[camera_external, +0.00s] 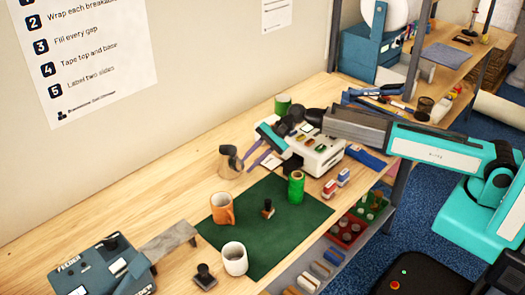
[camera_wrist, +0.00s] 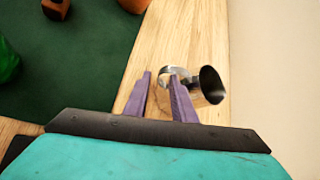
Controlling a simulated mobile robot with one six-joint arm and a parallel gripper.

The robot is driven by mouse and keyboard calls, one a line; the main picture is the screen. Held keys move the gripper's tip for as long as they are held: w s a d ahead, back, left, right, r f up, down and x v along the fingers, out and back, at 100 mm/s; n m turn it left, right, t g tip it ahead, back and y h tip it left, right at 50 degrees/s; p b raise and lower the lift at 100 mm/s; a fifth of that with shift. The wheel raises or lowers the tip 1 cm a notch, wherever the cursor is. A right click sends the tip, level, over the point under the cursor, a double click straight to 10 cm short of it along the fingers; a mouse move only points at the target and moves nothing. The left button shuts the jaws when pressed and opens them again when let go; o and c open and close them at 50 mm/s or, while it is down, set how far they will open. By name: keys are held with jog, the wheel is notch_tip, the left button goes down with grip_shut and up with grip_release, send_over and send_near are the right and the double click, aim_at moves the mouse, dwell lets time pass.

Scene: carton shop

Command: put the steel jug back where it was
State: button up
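The steel jug (camera_external: 230,161) stands on the bare wooden bench behind the green mat, near the wall. In the wrist view the jug (camera_wrist: 210,86) lies right of centre, with its dark mouth to the right and its shiny handle toward the fingers. My gripper (camera_external: 249,161) is just right of the jug in the external view.
The green mat (camera_external: 282,237) carries an orange mug (camera_external: 222,209), a green can (camera_external: 296,188) and a dark stamp (camera_external: 268,208). A white mug (camera_external: 235,259) stands at its front edge. A white machine (camera_external: 318,155) sits beneath my arm. Bench left of the jug is clear.

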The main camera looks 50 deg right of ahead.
jog(key=b+v, duration=0.2)
jog(key=v, duration=0.8)
jog(key=shift+d, duration=0.25)
jog(key=shift+s+a+r, duration=0.1)
jog(key=shift+r, duration=0.05)
